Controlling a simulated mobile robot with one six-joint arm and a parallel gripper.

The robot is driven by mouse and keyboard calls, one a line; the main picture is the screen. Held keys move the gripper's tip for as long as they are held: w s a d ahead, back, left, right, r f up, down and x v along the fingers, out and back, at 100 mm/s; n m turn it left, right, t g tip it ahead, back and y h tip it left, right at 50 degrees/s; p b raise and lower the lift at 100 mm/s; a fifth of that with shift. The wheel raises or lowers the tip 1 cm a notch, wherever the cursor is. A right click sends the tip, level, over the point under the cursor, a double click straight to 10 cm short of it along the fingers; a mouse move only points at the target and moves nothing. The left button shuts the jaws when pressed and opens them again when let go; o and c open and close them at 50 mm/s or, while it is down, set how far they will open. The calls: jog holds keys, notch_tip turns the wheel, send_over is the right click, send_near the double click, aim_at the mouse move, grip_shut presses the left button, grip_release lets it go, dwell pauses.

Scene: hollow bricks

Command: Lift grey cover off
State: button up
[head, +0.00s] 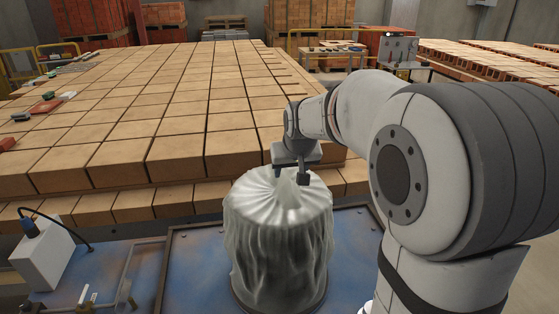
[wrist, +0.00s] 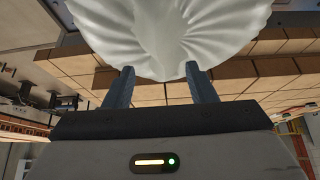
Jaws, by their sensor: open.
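The grey cover (head: 279,235) is a pale, pleated cloth draped over a round, drum-like shape on the blue surface in the head view. Its top is gathered toward a small peak at the centre. What lies under it is hidden. My gripper (head: 290,180) is at the top of the cover, pointing down, with its fingers on either side of the peak. In the wrist view the cover (wrist: 170,35) fills the top of the picture. The two fingers of my gripper (wrist: 160,85) are spread apart there, with cloth behind and between their tips. I cannot tell whether they touch it.
A blue platform (head: 195,262) with a dark raised edge carries the cover. A white box (head: 43,255) with a cable and a clear panel (head: 140,270) stand at left. A wide bed of tan bricks (head: 190,110) lies close behind.

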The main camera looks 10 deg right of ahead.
aim_at(287, 181)
jog(key=p+x, duration=0.1)
jog(key=x, duration=0.6)
jog(key=shift+w+f+p, duration=0.25)
jog(key=shift+f+p, duration=0.05)
jog(key=shift+p, duration=0.1)
jog(key=shift+c, duration=0.5)
